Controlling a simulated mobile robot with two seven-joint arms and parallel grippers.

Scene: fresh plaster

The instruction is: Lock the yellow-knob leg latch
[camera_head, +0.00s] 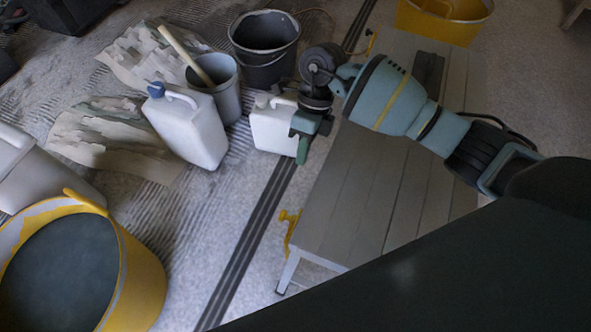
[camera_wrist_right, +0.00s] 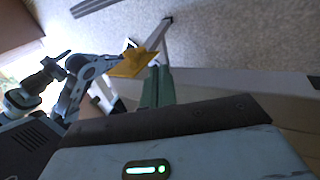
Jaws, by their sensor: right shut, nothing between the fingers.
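The bench (camera_head: 345,205) has a grey plank top and pale metal legs. A yellow-knob latch (camera_head: 287,220) sits beside its near-left leg (camera_head: 288,271); whether it is locked cannot be told. Another small yellow part (camera_head: 370,42) shows at the far end. My right gripper (camera_head: 303,150) has green fingers and hangs over the bench's left edge, well beyond the near latch. In the right wrist view, its fingers (camera_wrist_right: 157,86) are shut and empty. A yellow part (camera_wrist_right: 131,63) shows just past them, beside a pale leg (camera_wrist_right: 158,35); contact cannot be told. I see no left gripper.
White jugs (camera_head: 187,125) (camera_head: 274,128), a grey bucket (camera_head: 224,88) and a black bucket (camera_head: 264,58) stand left of the bench. A big yellow-rimmed tub (camera_head: 138,275) is at the near left. Floor between tub and bench is clear.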

